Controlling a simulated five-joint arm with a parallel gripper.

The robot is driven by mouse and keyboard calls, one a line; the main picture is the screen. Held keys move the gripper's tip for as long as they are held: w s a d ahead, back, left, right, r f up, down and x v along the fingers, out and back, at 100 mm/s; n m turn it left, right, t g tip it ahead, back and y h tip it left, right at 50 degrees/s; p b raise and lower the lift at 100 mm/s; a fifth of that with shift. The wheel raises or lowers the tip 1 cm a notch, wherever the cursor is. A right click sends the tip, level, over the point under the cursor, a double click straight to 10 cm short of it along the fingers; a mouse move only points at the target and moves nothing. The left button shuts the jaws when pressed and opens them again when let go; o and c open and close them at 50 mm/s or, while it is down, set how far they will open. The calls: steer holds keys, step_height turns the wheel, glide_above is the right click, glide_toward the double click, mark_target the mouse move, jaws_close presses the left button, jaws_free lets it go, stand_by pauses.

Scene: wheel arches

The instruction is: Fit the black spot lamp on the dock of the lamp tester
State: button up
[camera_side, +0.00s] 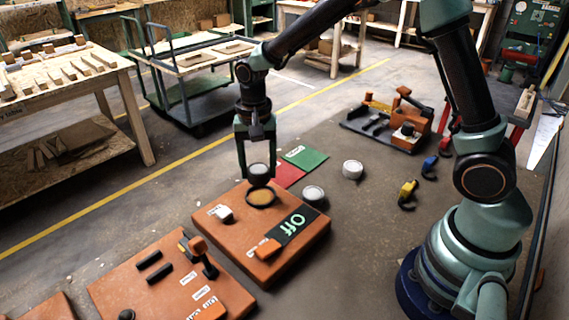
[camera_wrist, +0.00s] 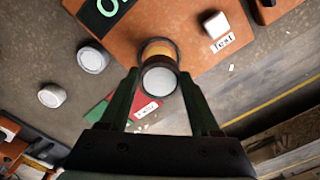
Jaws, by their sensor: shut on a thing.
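My gripper (camera_side: 258,168) points down and is shut on the black spot lamp (camera_side: 259,181), which has a pale round face on top and a dark lower body. In the wrist view the lamp's pale face (camera_wrist: 158,81) sits between the two fingers. The lamp tester (camera_side: 228,240) is an orange-brown box with a black panel reading "Off". Its dock (camera_side: 260,198) is a round amber disc with a dark rim, near the box's far edge. The lamp is held just above the dock, apparently apart from it. In the wrist view the lamp partly hides the dock (camera_wrist: 157,47).
The tester carries a white button (camera_side: 225,213) and an orange handle (camera_side: 268,248). Two pale-topped lamps (camera_side: 313,193) (camera_side: 353,169) stand to its right. A green card (camera_side: 305,157) and red card (camera_side: 289,176) lie behind it. Another orange box (camera_side: 150,290) stands front left.

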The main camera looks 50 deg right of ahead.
steer(key=shift+f, duration=2.55)
steer(key=shift+f, duration=0.15)
steer(key=o, duration=1.5)
steer(key=shift+c, duration=0.2)
step_height(320, 180, up, 11)
steer(key=shift+r, duration=0.2)
steer(key=shift+s+d+r, duration=0.1)
steer(key=shift+d+r, duration=0.05)
steer(key=shift+r, duration=0.45)
steer(key=s+d+r+n+t, duration=0.2)
steer(key=s+d+r+n, duration=0.1)
steer(key=s, duration=0.3)
steer(key=s+d+r+n+t, duration=0.3)
steer(key=s+d+r+n, duration=0.1)
steer(key=s+n, duration=0.2)
steer(key=shift+s+r+t, duration=0.3)
steer(key=shift+s+r, duration=0.1)
steer(key=shift+s, duration=0.2)
